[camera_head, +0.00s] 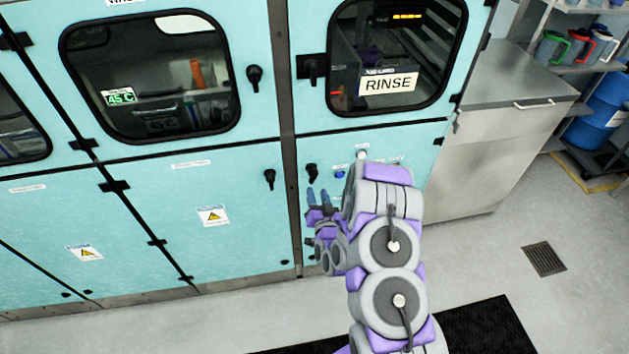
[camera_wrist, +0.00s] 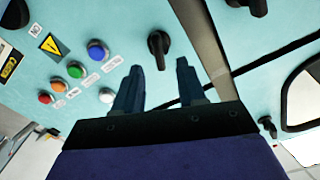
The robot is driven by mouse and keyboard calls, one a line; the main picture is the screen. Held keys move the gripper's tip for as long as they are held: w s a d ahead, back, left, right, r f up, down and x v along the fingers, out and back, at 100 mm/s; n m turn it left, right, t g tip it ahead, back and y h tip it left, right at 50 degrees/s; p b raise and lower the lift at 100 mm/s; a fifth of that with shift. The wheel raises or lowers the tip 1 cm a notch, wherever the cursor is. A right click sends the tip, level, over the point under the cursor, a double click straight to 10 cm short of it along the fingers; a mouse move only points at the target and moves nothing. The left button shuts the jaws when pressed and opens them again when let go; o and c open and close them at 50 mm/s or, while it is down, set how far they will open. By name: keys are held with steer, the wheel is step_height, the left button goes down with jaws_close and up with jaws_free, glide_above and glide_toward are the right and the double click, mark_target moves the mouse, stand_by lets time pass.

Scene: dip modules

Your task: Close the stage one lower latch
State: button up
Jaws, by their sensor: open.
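Two black lower latches sit on the turquoise cabinet doors, on either side of the grey post. The right one (camera_head: 311,173) is just above my gripper's fingertips (camera_head: 318,193) in the head view. The left one (camera_head: 269,179) is apart from my gripper. No label readable here shows which is stage one. In the wrist view, the right latch (camera_wrist: 158,45) appears beyond the gap between my open, empty fingers (camera_wrist: 157,72), its handle near vertical in the picture. I see no contact. The left latch (camera_wrist: 255,5) is cut by the top edge.
Coloured buttons (camera_wrist: 75,70) sit beside the right latch. Upper latches (camera_head: 254,78) (camera_head: 310,67) are by the windows, one with a RINSE sign (camera_head: 388,84). A steel counter (camera_head: 510,80) stands right. Floor is clear around the drain (camera_head: 543,259).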

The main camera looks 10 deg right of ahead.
mark_target(314, 180)
steer(key=w+b, duration=0.1)
steer(key=w, duration=0.3)
steer(key=shift+w+d, duration=0.1)
steer(key=shift+w, duration=0.15)
steer(key=shift+w+d, duration=0.25)
steer(key=shift+w, duration=0.4)
steer(key=shift+a, duration=0.25)
steer(key=shift+a, duration=0.1)
steer(key=shift+c, duration=0.6)
jaws_close()
